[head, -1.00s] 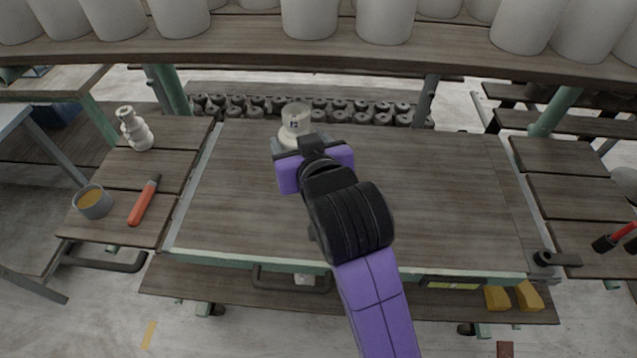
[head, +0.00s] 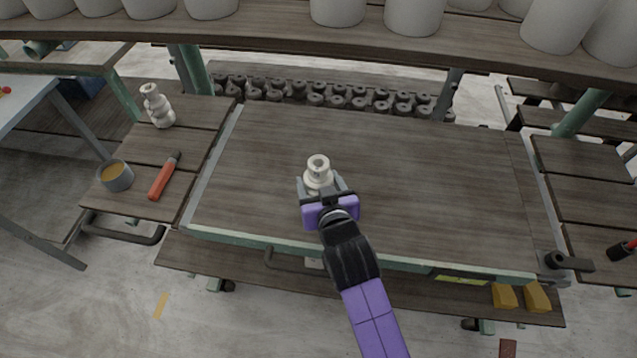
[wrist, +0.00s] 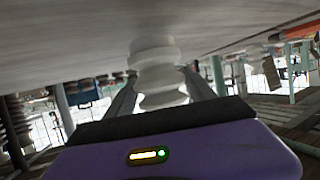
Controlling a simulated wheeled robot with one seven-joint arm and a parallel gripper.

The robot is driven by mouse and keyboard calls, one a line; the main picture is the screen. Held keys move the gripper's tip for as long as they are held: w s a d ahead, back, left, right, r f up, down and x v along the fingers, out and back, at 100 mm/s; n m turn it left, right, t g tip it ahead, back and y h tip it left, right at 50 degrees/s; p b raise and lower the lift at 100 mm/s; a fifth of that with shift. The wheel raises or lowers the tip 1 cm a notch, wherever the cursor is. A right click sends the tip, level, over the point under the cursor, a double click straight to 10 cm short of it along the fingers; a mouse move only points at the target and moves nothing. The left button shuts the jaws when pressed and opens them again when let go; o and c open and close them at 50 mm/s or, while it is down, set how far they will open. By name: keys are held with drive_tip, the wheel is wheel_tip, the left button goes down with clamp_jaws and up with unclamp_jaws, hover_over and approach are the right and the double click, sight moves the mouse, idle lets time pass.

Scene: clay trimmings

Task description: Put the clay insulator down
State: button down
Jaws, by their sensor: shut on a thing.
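The clay insulator (head: 318,174) is cream-coloured and ribbed, with a hole in its top. In the head view it stands out beyond my gripper (head: 321,186), over the front middle of the wooden work table (head: 420,170). My gripper is shut on it, one grey finger on each side. In the wrist view the insulator (wrist: 157,70) is between the fingers, with a broad pale surface close beyond its end. I cannot tell whether the insulator touches the table. A second pale ribbed piece (head: 158,106) stands on the left side table.
A grey cup (head: 116,180) and an orange-handled tool (head: 162,178) lie on the left side table. A shelf of large white pots (head: 415,14) runs above the back. Dark ribbed pieces (head: 340,100) line a low rack behind. The work table is otherwise clear.

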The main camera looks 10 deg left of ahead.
drive_tip(key=shift+f, duration=0.4)
drive_tip(key=shift+f, duration=0.2)
drive_tip(key=shift+c, duration=1.6)
unclamp_jaws()
drive_tip(key=shift+r, duration=0.15)
drive_tip(key=b+v, duration=0.1)
drive_tip(key=v, duration=1.1)
